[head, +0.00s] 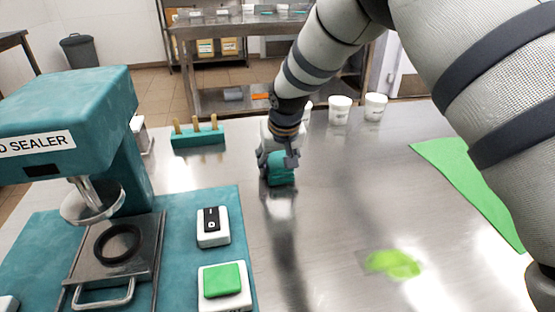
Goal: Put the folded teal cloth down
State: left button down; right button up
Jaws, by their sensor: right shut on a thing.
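The folded teal cloth (281,176) is in my right gripper (279,172), over the middle of the steel table (335,205). The gripper points down and is shut on the cloth, hiding part of it. I cannot tell whether the cloth touches the table top. My left gripper is not in view.
A teal lid sealer (85,110) stands at the left, with a switch box (212,226) and a green button (223,281). A teal rack (199,136), two white tubs (340,110) (375,106), a green mat (470,185) and a lime-green spill (393,264) are on the table.

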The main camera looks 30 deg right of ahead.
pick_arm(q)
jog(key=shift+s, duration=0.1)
pick_arm(e)
jog(key=shift+f, duration=0.35)
jog(key=o, duration=1)
jog(key=shift+f, duration=0.1)
jog(key=v, duration=0.4)
jog(key=p+v, duration=0.1)
jog(key=v, duration=0.3)
jog(key=w+v, duration=0.1)
jog(key=v, duration=0.3)
jog(key=shift+r, duration=0.4)
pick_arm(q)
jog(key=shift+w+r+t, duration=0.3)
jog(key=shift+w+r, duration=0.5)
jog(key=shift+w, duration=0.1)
pick_arm(e)
jog(key=shift+s+r, duration=0.2)
jog(key=shift+r, duration=0.05)
